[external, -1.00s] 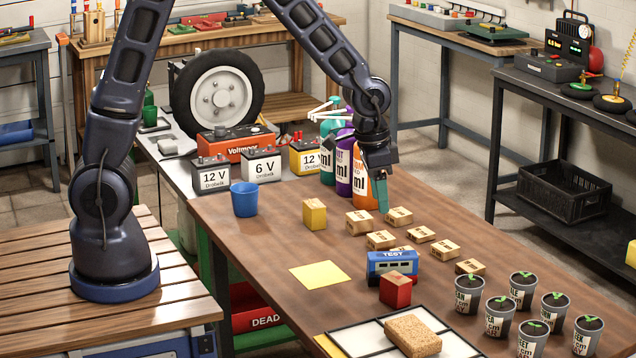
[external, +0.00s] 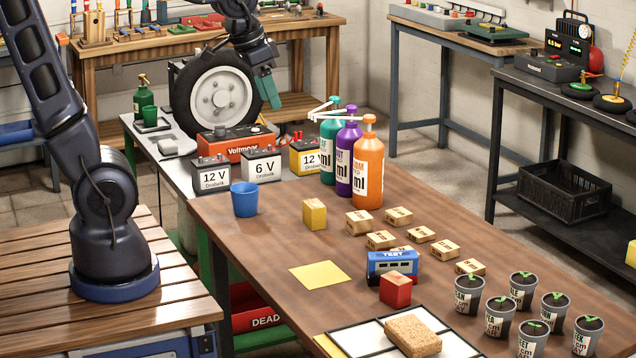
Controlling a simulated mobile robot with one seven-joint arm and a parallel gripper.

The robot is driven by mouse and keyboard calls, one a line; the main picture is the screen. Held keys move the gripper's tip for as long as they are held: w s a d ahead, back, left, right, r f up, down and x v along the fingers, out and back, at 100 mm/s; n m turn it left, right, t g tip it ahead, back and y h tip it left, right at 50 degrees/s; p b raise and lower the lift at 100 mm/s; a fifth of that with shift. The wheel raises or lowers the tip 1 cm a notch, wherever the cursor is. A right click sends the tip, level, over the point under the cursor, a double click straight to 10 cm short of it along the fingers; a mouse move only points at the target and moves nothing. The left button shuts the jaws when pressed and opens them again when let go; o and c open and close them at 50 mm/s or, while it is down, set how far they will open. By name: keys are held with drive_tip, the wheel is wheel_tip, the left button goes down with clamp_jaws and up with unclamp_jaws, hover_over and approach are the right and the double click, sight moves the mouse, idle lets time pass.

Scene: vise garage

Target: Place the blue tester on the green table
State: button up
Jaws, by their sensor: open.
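The blue tester (external: 392,264), a small box marked TEST, stands on the brown table (external: 250,260), directly behind a red block. A grey-topped table with green legs (external: 130,157) stands behind and left of the brown table; it is the only green-framed table I can make out. My gripper (external: 268,98) is raised at the back, in front of the tire's right edge, far from the tester. Its teal fingers point down, nothing shows between them, and it is open.
The green-legged table carries batteries (external: 262,165), a red voltmeter (external: 236,144) and a tire (external: 214,96). Tall bottles (external: 368,170) stand at the brown table's back. A red block (external: 395,290), small wooden blocks (external: 381,240) and plant pots (external: 468,295) surround the tester.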

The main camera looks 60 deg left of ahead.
drive_tip(key=s+a+r+n+t, duration=0.1)
drive_tip(key=s+a+r, duration=0.1)
drive_tip(key=s, duration=0.8)
drive_tip(key=shift+a+r+y, duration=0.3)
drive_tip(key=shift+a, duration=0.2)
drive_tip(key=shift+o, duration=1.3)
drive_tip(key=shift+s, duration=0.15)
drive_tip(key=o, duration=0.7)
drive_tip(key=shift+a, duration=0.1)
drive_tip(key=n+g+h, duration=0.4)
drive_tip(key=n+g, duration=0.2)
drive_tip(key=n, duration=0.8)
hover_over(392, 252)
drive_tip(key=w+a, duration=0.1)
drive_tip(key=a, duration=0.2)
wheel_tip(392, 252, down, 28)
drive_tip(key=shift+x, duration=5.7)
